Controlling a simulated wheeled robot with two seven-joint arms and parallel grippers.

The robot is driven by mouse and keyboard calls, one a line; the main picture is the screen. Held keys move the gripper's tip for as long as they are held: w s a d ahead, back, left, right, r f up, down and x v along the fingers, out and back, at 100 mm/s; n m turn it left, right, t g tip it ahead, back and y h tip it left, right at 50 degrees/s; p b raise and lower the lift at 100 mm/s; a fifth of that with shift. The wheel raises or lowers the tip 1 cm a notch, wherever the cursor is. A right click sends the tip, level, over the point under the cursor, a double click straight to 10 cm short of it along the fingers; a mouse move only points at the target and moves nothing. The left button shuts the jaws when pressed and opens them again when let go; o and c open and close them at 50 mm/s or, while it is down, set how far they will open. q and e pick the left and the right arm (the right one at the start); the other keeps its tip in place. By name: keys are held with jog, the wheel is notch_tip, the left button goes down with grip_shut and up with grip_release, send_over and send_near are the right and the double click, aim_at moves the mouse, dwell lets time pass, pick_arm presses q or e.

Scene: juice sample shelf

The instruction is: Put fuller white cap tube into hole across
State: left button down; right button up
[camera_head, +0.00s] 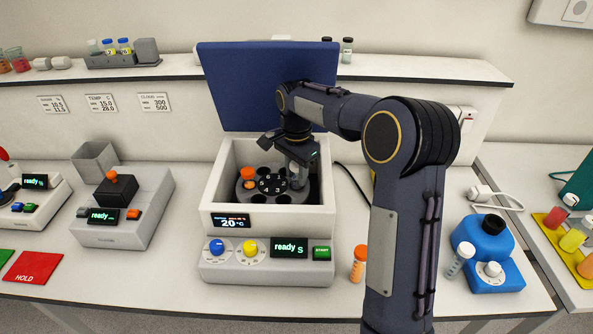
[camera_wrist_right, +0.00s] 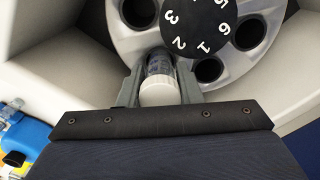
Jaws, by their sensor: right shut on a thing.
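My right gripper (camera_head: 298,178) is inside the open centrifuge (camera_head: 216,190), at the right side of its rotor (camera_head: 262,196). It is shut on a white-capped tube (camera_wrist_right: 160,92), which the wrist view shows between the two fingers (camera_wrist_right: 160,82). The tube's clear body meets the rotor near the number 2. Its lower end is hidden, so I cannot tell how deep it sits in a hole. An orange-capped tube (camera_head: 248,174) stands in a hole at the rotor's left. Several dark empty holes show in the wrist view, one near number 1 (camera_wrist_right: 207,70). My left gripper is not in view.
Another white-capped tube (camera_head: 460,260) stands by a blue vortex-like device (camera_head: 494,270). An orange-capped tube (camera_head: 358,262) stands right of the centrifuge. The raised blue lid (camera_head: 235,85) is behind the rotor. The chamber walls surround my gripper closely.

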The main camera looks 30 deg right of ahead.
jog(key=shift+s+f+b, duration=0.1)
jog(key=shift+f+b, duration=0.4)
jog(key=shift+f, duration=0.5)
